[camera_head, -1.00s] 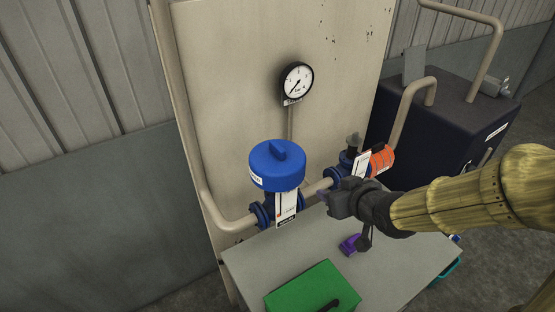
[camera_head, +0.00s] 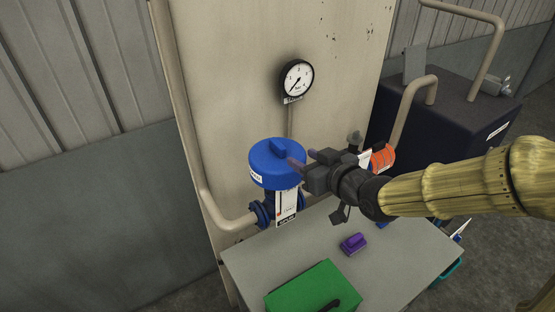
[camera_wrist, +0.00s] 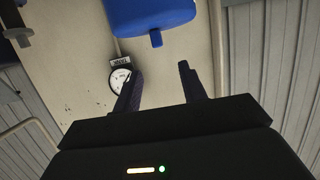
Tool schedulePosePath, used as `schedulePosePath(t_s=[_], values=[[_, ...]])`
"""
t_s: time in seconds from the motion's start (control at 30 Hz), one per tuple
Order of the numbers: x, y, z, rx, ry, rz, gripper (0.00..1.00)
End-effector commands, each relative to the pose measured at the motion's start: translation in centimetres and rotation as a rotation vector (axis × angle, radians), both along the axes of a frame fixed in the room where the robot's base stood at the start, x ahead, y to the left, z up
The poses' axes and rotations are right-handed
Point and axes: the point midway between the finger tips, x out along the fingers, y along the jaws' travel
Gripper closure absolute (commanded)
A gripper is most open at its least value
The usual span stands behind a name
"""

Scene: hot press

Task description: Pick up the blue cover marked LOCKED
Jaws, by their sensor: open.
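The blue cover (camera_head: 268,179) is a round cap with a raised ridge on top, seated on a pipe valve. A small white label is on its left side, too small to read. A white tag hangs below it. My gripper (camera_head: 303,158) is at the cover's right side near the height of its top, fingers pointing left at it and overlapping its edge in the head view. I see no contact there.
A pressure gauge (camera_head: 297,78) is on the beige panel above. An orange part (camera_head: 383,157) on the pipe is behind my gripper. A green box (camera_head: 313,288) and a purple object (camera_head: 353,243) are on the grey table (camera_head: 250,262). A dark cabinet (camera_head: 455,110) stands at right.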

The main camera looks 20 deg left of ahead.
Motion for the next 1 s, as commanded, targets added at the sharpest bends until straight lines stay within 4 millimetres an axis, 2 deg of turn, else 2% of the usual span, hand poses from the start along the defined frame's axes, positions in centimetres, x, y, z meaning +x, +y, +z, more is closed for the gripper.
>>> schedulePosePath(t_s=[1.0], values=[[6.0, 7.1, -2.8, 0.001, 0.001, 0.001, 0.58]])
